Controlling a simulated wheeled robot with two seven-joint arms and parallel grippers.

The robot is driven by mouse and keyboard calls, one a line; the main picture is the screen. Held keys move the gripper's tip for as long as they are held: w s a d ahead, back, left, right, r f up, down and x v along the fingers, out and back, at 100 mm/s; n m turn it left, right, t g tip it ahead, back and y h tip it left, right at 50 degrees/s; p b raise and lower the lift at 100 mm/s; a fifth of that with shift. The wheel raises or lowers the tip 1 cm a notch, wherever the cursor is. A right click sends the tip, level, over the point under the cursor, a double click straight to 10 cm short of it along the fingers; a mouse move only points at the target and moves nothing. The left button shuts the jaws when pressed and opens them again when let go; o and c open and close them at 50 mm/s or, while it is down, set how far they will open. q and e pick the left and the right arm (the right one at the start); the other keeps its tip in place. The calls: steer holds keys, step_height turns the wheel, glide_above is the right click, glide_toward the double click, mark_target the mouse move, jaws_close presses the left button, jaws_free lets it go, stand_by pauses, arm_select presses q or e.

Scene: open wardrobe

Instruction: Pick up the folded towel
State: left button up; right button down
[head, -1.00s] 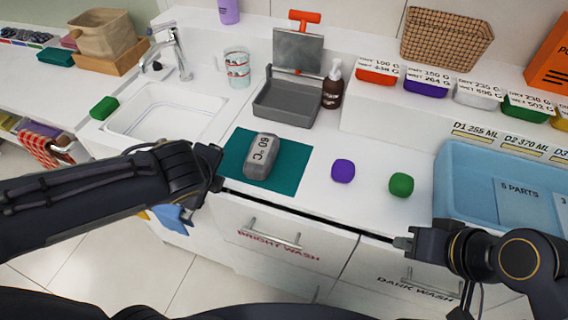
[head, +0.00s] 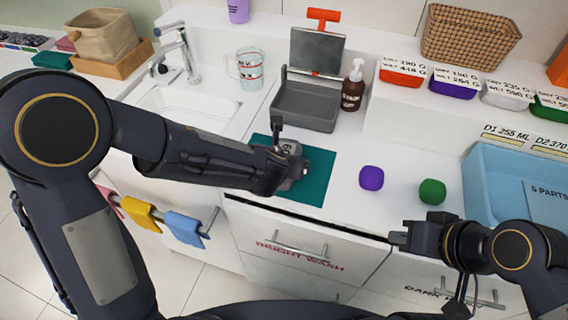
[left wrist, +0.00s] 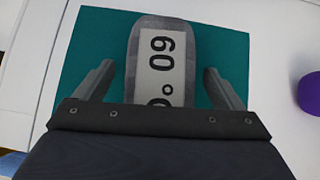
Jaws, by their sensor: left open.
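The grey folded towel (head: 290,149), a rounded bundle with a pale label reading 60 °C, lies on the teal mat (head: 316,187). My left gripper (head: 284,160) is over it and hides part of it in the head view. In the left wrist view the towel (left wrist: 147,30) lies between the two open fingers of the left gripper (left wrist: 162,80), with teal mat showing on both sides. Its near end is hidden by the gripper body. My right gripper (head: 398,238) is away at the counter's front edge, empty; its finger gap is not clear.
A blue tub (head: 490,180) is at right. Cloths (head: 184,228) hang on a front rail.

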arm_select(q)
steer(key=shift+w+f, duration=0.2)
steer(key=c, duration=1.1)
steer(key=shift+c, duration=0.2)
